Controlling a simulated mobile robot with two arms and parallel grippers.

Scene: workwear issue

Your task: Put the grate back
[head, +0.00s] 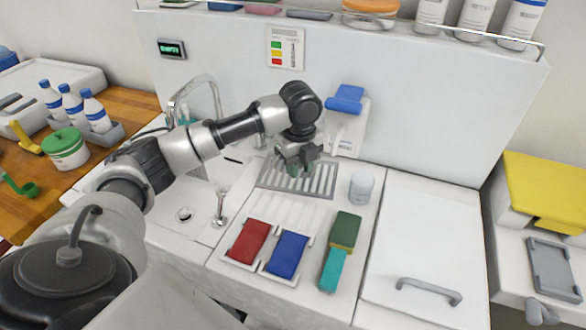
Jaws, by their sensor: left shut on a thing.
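The grate (318,187), a grey metal panel with long slots, is at the back of the white counter, below the upright panel. My left gripper (299,172) reaches down over its middle and is shut on it. The fingers hide part of the grate, and I cannot tell whether it rests on the counter or is slightly raised. A pale ribbed area (290,211) shows just in front of the grate. My right gripper is not in view.
Red (248,241) and blue (287,255) pads lie in front in white holders. A green and teal block (340,250) and a clear cup (361,187) stand right. A sink with a tap (219,210) is left; a white lid (425,245) is right.

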